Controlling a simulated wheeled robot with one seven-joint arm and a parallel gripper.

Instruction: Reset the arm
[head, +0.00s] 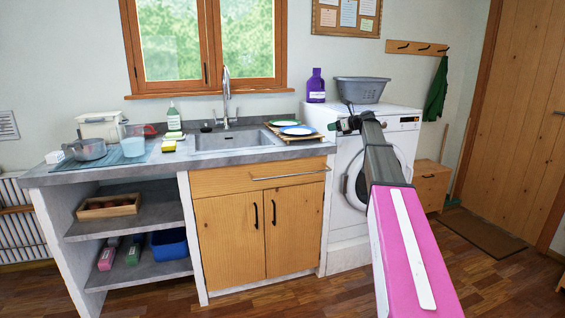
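My arm reaches in from the bottom right of the head view, with a pink link nearest and a dark link beyond it. My gripper (343,125) is at the far end, in front of the washing machine (399,122) and just right of the counter's right end. It is small and dark here, and I cannot see whether its fingers are open or shut.
The masonry counter (180,160) carries a sink, a blue plate (298,130), a green plate (285,122) and a pot (86,149). A purple bottle (316,86) and a grey basin (361,90) stand on the washing machine. The floor in front of the cabinet is clear.

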